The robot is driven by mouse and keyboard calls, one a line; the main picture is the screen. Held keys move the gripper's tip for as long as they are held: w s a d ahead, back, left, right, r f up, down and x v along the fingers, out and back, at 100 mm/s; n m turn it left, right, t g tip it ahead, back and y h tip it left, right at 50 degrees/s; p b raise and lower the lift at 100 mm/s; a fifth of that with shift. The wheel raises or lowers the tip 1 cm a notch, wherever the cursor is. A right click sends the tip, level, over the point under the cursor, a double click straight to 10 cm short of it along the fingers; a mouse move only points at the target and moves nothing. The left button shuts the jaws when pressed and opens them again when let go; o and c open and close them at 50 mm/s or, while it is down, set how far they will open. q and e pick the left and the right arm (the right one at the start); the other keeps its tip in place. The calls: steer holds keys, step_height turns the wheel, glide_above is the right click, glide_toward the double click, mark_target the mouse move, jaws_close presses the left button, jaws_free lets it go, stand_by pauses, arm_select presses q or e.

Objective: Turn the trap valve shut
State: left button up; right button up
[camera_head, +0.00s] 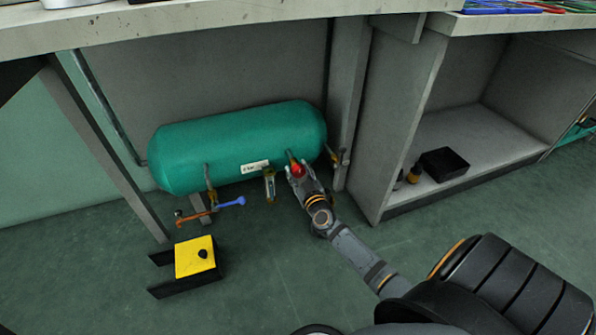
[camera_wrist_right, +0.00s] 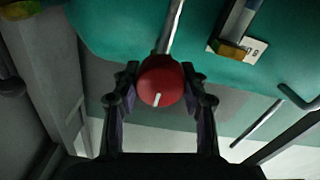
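A round red knob (camera_head: 298,170) sits on a thin pipe at the lower front of the green tank (camera_head: 180,145). No readable label shows which valve is the trap valve. In the right wrist view the red knob (camera_wrist_right: 161,82) has a short white mark, slightly off vertical. My right gripper (camera_head: 297,172) is at this knob, with a finger on each side. Its fingertips (camera_wrist_right: 161,76) appear to touch the knob's sides, so it looks shut on it. My left gripper is not in view.
Left of the gripper hangs a brass fitting (camera_head: 269,184), and farther left a valve with a blue and orange handle (camera_head: 228,203). A yellow-topped box (camera_head: 195,258) stands on the floor. A grey post (camera_head: 346,100) and a cabinet wall (camera_head: 400,120) are close on the right.

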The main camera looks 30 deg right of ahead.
steer(key=c, duration=0.5)
steer(key=m+p, duration=0.1)
steer(key=m, duration=0.2)
steer(key=m+p, duration=0.1)
steer(key=m, duration=0.3)
steer(key=shift+m, duration=0.4)
steer(key=m, duration=0.4)
steer(key=shift+d+f+p, duration=0.1)
steer(key=shift+p, duration=0.25)
steer(key=m, duration=0.6)
steer(key=shift+s+f, duration=0.1)
